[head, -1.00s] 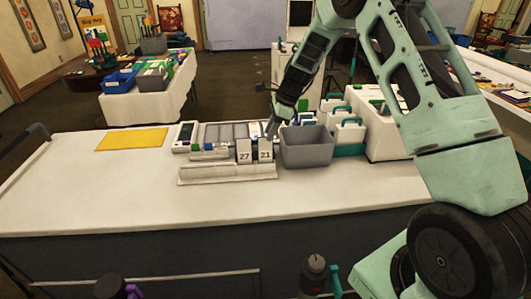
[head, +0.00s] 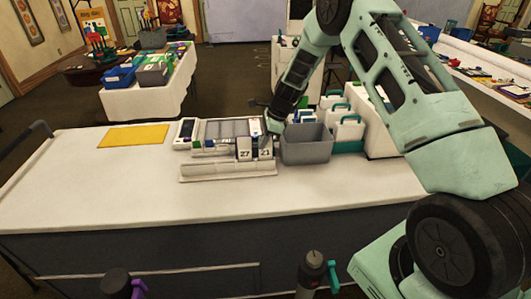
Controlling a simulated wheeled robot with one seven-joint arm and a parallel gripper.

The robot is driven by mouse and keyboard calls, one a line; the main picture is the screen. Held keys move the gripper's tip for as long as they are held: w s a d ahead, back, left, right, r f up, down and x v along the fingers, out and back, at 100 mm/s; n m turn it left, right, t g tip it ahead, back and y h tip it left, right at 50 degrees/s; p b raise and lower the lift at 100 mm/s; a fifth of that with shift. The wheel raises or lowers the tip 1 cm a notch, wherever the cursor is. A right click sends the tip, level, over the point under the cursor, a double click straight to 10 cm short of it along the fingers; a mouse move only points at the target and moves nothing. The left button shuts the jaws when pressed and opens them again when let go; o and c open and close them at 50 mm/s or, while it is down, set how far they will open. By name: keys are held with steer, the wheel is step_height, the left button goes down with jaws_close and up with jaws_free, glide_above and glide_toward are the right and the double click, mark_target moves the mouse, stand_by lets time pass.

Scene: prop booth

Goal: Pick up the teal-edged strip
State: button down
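I cannot single out a teal-edged strip at this size. A white rack (head: 228,170) on the white table holds grey slots with pale strips. One pale strip (head: 256,127) with a coloured end stands out at the rack's right. Small blue and green pieces sit at its left. Two upright cards, marked 27 (head: 244,149) and 21 (head: 265,148), stand at its front right. My gripper (head: 269,139) reaches down at the rack's right end, just behind card 21. Its fingers are small, dark and partly hidden, so I cannot tell their opening or whether they hold anything.
A grey bin (head: 306,150) stands just right of the rack. White carriers with teal handles (head: 347,127) stand behind it. A yellow mat (head: 133,136) lies at the left. The table's front (head: 130,195) is clear. A side table (head: 150,100) with bins stands behind.

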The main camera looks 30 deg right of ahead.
step_height(320, 180, up, 10)
steer(key=b, duration=0.2)
steer(key=shift+b, duration=0.4)
stand_by(0.4)
